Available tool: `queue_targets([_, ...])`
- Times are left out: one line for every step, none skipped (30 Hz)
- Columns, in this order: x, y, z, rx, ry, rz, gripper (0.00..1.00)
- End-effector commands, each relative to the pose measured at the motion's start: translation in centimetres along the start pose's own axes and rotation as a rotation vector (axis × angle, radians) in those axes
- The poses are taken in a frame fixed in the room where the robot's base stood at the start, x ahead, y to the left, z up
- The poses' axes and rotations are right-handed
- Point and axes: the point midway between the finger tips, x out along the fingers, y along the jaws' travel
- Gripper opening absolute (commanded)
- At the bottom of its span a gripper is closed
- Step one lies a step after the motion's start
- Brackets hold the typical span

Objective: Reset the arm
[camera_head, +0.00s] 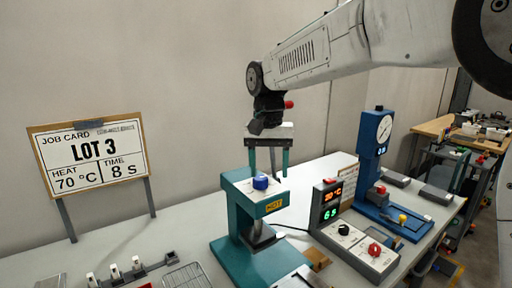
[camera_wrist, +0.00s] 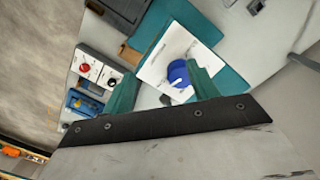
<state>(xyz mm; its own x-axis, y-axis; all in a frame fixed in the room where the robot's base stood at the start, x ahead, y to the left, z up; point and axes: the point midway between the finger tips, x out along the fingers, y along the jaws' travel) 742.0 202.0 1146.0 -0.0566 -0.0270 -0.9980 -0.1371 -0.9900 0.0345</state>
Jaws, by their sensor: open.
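My gripper (camera_head: 268,173) hangs from my arm with its two teal fingers pointing down, open and empty. It is above the teal press (camera_head: 236,225), close over the blue knob (camera_head: 260,182) on the press's top. In the wrist view the open fingers (camera_wrist: 161,70) show over the press's white top plate (camera_wrist: 165,50). The blue knob (camera_wrist: 179,73) appears beside the right finger there, and the finger covers part of it. I cannot tell whether they touch, but the knob is not gripped.
Right of the press stand a control box (camera_head: 343,228) with lit displays and a blue gauge stand (camera_head: 375,150). A job card (camera_head: 90,157) reading LOT 3, 70 °C, 8 s stands at left. A wire rack (camera_head: 187,277) lies front left. The space above the table's left side is clear.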

Motion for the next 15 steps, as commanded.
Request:
queue_targets([0.0,1.8,1.4,-0.036,-0.002,0.001,0.59])
queue_targets([0.2,2.7,2.1,-0.058,-0.005,0.002,0.59])
queue_targets([0.4,4.0,3.2,-0.085,-0.008,0.003,0.59])
queue_targets([0.6,5.0,4.0,-0.105,-0.011,0.003,0.59])
queue_targets([0.7,6.0,4.8,-0.122,-0.012,0.003,0.59])
queue_targets([0.9,7.5,6.0,-0.145,-0.011,0.002,0.59])
queue_targets([1.0,8.6,6.9,-0.161,-0.011,0.001,0.59])
queue_targets([1.2,9.8,7.9,-0.176,-0.011,0.0,0.59])
queue_targets([1.5,11.4,9.4,-0.196,-0.009,-0.002,0.59])
queue_targets([1.7,12.6,10.5,-0.209,-0.007,-0.004,0.59])
queue_targets([2.0,13.8,11.7,-0.221,-0.004,-0.006,0.59])
queue_targets([2.4,15.3,13.2,-0.236,0.001,-0.009,0.59])
queue_targets([2.7,16.4,14.4,-0.245,0.003,-0.01,0.59])
queue_targets([3.1,17.4,15.6,-0.253,0.008,-0.012,0.59])
queue_targets([3.6,18.7,17.2,-0.261,0.015,-0.015,0.59])
